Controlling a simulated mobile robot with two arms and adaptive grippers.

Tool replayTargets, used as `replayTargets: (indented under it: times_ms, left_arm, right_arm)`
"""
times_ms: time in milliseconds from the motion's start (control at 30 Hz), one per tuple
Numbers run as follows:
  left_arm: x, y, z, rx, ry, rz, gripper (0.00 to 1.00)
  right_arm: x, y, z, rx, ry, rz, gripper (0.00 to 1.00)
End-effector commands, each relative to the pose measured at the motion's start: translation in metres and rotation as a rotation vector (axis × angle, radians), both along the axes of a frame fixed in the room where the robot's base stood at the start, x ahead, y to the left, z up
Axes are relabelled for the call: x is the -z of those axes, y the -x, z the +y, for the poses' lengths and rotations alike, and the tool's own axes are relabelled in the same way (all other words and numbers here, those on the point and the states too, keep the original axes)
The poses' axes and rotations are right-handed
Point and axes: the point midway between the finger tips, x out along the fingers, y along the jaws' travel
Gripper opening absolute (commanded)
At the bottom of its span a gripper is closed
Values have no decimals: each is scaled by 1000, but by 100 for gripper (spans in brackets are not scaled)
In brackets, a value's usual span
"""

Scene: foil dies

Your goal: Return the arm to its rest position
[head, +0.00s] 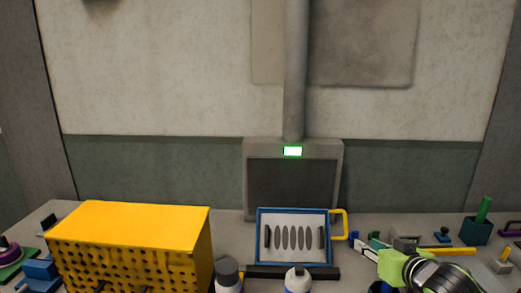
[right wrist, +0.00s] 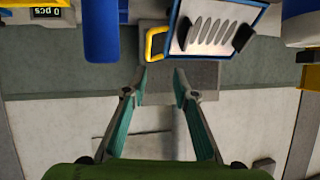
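My right arm (head: 430,272), green and black, comes in at the lower right of the head view. Its gripper (head: 362,246) is over the bench, just right of a blue-framed tray and its yellow handle, with fingers pointing left. In the right wrist view the two teal-sided fingers of this gripper (right wrist: 161,74) stand apart with nothing between them. My left gripper is in neither view.
The blue-framed tray (head: 293,257) holding several dark ovals leans before a grey machine (head: 251,180) with a lit green display. A yellow perforated box (head: 135,219) stands left. Bottles stand in front; a green-handled tool in a dark holder (head: 476,231) stands right.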

Motion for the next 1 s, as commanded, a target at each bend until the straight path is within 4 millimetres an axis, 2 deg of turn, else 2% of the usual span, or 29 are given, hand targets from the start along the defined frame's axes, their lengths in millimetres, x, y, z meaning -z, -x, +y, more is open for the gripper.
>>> replayTargets:
  times_ms: [267,367,467,600,800,1000]
  left_arm:
    - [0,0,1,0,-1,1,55]
    - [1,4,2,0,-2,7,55]
    - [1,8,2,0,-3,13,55]
    - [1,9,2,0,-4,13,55]
    - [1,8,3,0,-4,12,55]
    - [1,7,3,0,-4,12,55]
  right_arm:
    - [68,46,37,-43,50,119,26]
    - [100,75,52,-61,74,183,26]
    - [137,116,68,-77,102,273,26]
    - [184,189,82,-89,143,421,26]
    - [219,272,83,-85,184,599,26]
    - [236,338,79,-76,206,746,26]
